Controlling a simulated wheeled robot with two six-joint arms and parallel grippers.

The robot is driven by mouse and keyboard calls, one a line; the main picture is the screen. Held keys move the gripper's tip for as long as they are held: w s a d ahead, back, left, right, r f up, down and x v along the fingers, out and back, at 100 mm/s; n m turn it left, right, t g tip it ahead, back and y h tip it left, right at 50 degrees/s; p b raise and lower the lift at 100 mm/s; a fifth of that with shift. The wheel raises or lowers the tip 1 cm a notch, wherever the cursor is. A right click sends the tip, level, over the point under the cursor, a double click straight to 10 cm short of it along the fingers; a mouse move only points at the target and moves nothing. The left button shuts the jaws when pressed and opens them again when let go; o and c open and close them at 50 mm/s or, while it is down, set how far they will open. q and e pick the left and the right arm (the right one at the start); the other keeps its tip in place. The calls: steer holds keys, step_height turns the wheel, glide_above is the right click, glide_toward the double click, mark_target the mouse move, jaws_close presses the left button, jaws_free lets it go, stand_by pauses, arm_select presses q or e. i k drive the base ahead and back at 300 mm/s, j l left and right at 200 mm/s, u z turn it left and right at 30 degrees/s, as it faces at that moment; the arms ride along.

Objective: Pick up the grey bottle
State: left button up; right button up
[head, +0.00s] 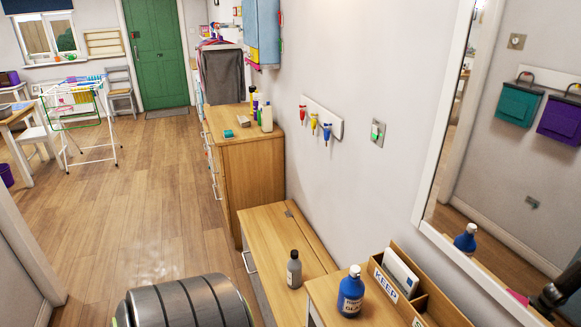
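The grey bottle (294,272) stands upright on a low wooden cabinet (265,226), near the cabinet's front end. It has a dark cap and dark grey body. Nothing touches it. Neither of my grippers shows in the head view.
A blue bottle (350,291) with a white label stands on a nearer wooden top, right of the grey bottle. Beside it is a wooden box marked KEEP (387,286). A taller wooden chest (254,158) with bottles stands behind. A mirror (505,190) hangs at right.

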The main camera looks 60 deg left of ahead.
mark_target(294, 265)
steer(key=k+u, duration=0.1)
steer(key=u, duration=0.3)
steer(key=j+u, duration=0.1)
steer(key=u, duration=0.35)
steer(key=k+j+u, duration=0.1)
steer(key=u, duration=0.3)
steer(key=j+u, duration=0.15)
steer(key=u, duration=0.3)
